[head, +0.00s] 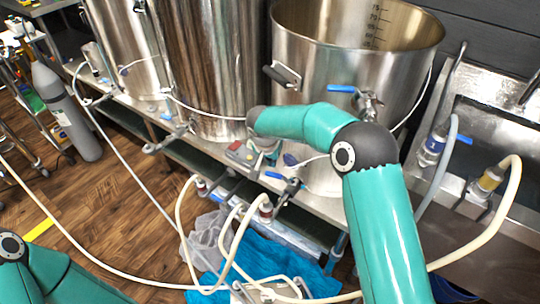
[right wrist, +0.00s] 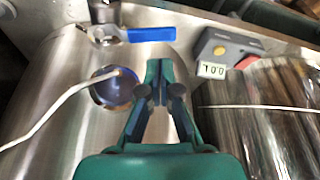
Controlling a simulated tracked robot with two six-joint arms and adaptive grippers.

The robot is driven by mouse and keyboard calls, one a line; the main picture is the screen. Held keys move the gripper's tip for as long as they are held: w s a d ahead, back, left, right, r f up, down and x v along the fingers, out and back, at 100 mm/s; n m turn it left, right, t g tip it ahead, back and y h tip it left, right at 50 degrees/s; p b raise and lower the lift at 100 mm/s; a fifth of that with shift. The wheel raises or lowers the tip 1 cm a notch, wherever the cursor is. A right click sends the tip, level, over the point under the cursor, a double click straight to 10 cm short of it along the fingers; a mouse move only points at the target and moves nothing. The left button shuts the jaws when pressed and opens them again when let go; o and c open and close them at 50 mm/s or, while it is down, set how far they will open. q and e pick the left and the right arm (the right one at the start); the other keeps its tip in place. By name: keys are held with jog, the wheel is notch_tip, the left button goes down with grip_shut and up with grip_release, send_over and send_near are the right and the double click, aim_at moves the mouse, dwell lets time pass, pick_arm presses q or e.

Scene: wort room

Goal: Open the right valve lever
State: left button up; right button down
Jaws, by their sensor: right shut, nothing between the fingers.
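In the head view, a valve with a blue lever (head: 275,175) sits low in front of the right steel kettle, at the bench edge. It also shows in the right wrist view, where the blue lever (right wrist: 152,34) lies roughly level beyond my fingertips. Another blue lever (head: 342,88) is higher on the same kettle. My right gripper (right wrist: 160,88) is shut and empty, apart from the lower lever, between the kettle and a control box. In the head view it is mostly hidden by my right forearm. My left gripper is out of view; only part of my left arm shows.
The control box (right wrist: 222,52) with a display and red button is close on the right. A blue round gauge (right wrist: 115,88) with a white cable is at the left. Steel kettles (head: 355,45) stand behind; pale hoses (head: 235,245) loop in front; a sink (head: 500,110) is at right.

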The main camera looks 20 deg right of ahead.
aim_at(281, 178)
jog(key=x, duration=0.4)
jog(key=shift+w+f, duration=0.1)
jog(key=shift+f, duration=0.15)
